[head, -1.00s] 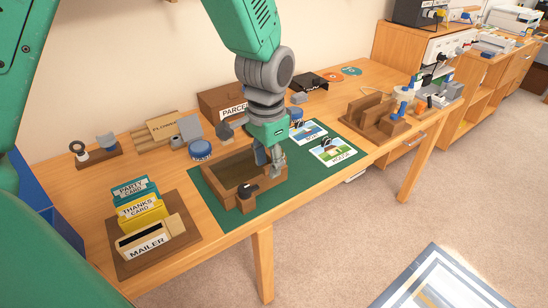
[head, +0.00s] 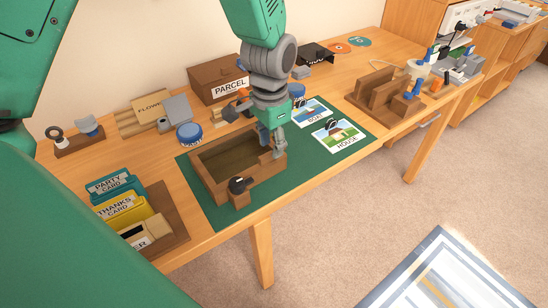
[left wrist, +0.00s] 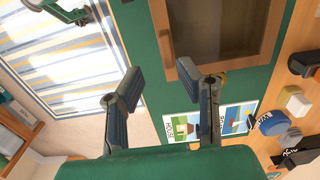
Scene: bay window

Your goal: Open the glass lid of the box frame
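The box frame (head: 208,185) is a brown wooden frame with a dark inside, lying on the green mat (head: 300,188). Its glass lid is hard to make out, and I cannot tell its edge from the frame. My left gripper (head: 272,148) is low at the right end of the box frame. In the left wrist view its fingers (left wrist: 160,72) are spread with nothing between them. One fingertip is beside the frame's corner (left wrist: 186,72), next to a small brass-coloured piece; I cannot tell if they touch. A dark-ended green part at that view's top left may be my right gripper (left wrist: 72,14).
A wooden block with a black piece (head: 239,188) stands at the box's front edge. The boat card (head: 313,112) and house card (head: 338,135) lie to the right. A card holder (head: 170,205) is on the left, a parcel box (head: 215,80) behind.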

